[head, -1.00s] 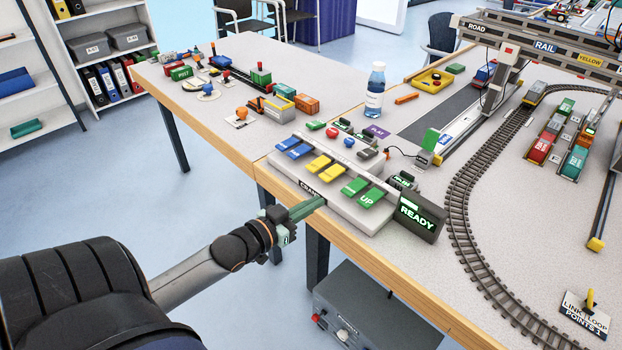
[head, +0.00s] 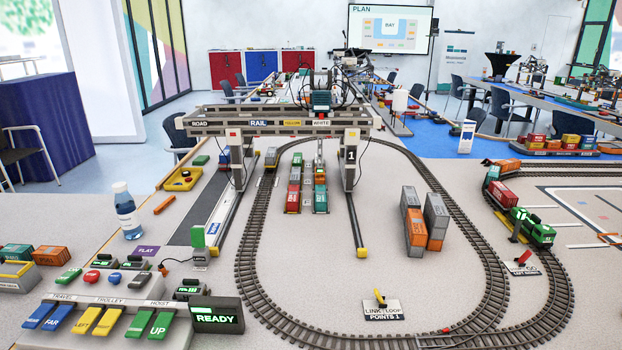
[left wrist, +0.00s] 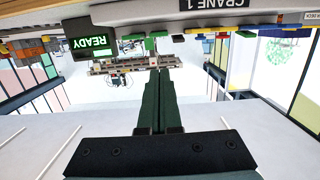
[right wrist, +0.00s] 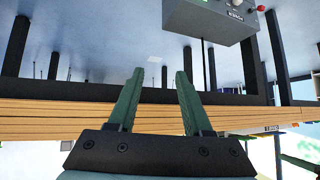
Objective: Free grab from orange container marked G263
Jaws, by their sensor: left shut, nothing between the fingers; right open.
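Orange containers stand with grey ones in a group (head: 416,228) inside the track loop in the head view; their markings are too small to read. Another orange container (head: 51,256) sits at the far left. The control panel (head: 105,312) has blue, yellow and green keys. My left gripper (left wrist: 160,74) is shut and empty, just by the CRANE 1 panel edge. My right gripper (right wrist: 159,74) is open and empty near the wooden table edge.
A display (head: 217,315) reads READY. A water bottle (head: 127,213) stands behind the panel. Wagons (head: 294,190) with containers stand under the crane. A points lever (head: 380,300) stands at the loop's front. A grey box (right wrist: 212,15) shows in the right wrist view.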

